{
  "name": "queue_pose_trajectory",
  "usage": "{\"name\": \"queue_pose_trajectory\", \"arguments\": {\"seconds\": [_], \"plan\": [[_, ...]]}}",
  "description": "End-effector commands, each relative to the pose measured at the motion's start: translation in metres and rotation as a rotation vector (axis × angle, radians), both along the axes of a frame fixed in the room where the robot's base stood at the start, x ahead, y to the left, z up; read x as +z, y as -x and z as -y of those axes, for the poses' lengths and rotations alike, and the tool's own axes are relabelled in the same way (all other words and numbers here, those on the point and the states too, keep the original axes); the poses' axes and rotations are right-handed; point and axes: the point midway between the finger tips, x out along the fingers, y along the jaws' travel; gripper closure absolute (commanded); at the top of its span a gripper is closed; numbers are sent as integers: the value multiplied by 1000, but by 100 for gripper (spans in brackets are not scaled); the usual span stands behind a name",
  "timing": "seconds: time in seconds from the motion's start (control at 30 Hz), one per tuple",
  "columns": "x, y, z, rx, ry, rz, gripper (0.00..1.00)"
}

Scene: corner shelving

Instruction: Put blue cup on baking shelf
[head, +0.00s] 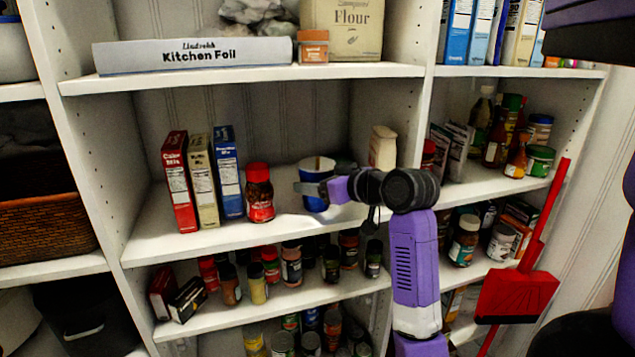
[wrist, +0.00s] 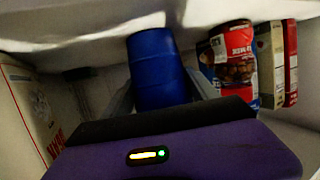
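The blue cup (head: 317,203) is on the middle shelf of the central bay, right of a red-lidded jar; it looks upright. My gripper (head: 311,188) is level at the cup, one finger passing across its front. In the wrist view the blue cup (wrist: 158,65) lies between my two fingers (wrist: 163,92), which flank it closely. Whether they press on it is not clear. The cup's base is partly unclear, so I cannot tell if it rests on the shelf. The middle shelf (head: 215,240) holds boxed mixes.
Left of the cup stand the red-lidded jar (head: 260,195) and several mix boxes (head: 228,170). A white carton (head: 383,150) stands to the right, behind my arm. Spice jars fill the shelf below. Kitchen foil (head: 190,55) and flour (head: 342,28) are above. A red dustpan (head: 517,295) hangs at right.

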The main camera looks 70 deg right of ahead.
Motion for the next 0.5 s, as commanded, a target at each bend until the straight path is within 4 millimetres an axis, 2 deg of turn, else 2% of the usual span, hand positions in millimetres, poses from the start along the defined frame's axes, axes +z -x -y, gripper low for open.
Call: {"name": "queue_pose_trajectory", "arguments": {"seconds": [0.03,0.1,0.5], "plan": [[1,0,0,0,0,0,21],[1,0,0,0,0,0,12],[5,3,-1,-1,1,1,12]]}}
